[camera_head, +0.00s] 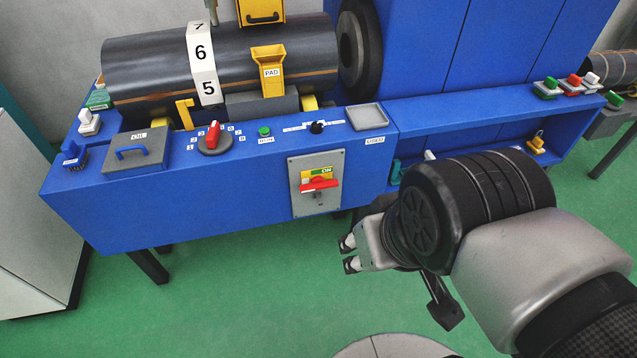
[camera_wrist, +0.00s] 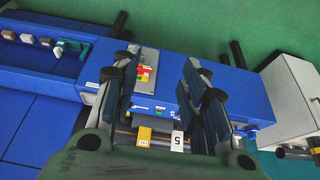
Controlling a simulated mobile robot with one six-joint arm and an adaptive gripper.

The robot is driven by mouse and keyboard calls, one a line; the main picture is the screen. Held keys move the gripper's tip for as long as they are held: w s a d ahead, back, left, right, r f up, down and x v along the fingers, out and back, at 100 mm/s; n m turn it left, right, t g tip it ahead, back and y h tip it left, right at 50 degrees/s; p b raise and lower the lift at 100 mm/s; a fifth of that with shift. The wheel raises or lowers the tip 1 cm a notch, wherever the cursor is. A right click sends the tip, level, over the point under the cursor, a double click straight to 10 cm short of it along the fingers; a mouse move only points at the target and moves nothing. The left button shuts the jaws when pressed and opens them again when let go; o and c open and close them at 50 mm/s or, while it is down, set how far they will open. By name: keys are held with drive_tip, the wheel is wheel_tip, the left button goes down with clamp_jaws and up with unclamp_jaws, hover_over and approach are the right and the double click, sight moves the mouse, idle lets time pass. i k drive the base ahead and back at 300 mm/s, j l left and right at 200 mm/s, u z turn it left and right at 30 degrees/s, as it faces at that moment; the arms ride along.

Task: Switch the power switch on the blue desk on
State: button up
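The power switch (camera_head: 319,184) has a red handle on a grey metal plate (camera_head: 304,206) on the front of the blue desk (camera_head: 250,200). The handle lies about level, below a green ON label on yellow. In the wrist view the switch (camera_wrist: 144,73) shows between my spread fingers. My gripper (camera_head: 349,254) is open and empty, in front of the desk, below and to the right of the switch in the head view. It is apart from the handle. My wrist and arm hide part of the floor and desk's right side.
A red rotary knob (camera_head: 213,134), a green button (camera_head: 264,131) and a black knob (camera_head: 317,127) sit on the desk top. A grey lidded panel (camera_head: 138,152) is at left. A dark cylinder (camera_head: 150,68) lies behind. The green floor in front is free.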

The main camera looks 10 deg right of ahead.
sight(317, 183)
drive_tip(key=i+z, duration=0.2)
drive_tip(key=z, duration=0.15)
drive_tip(key=i+z, duration=0.45)
drive_tip(key=z, duration=0.25)
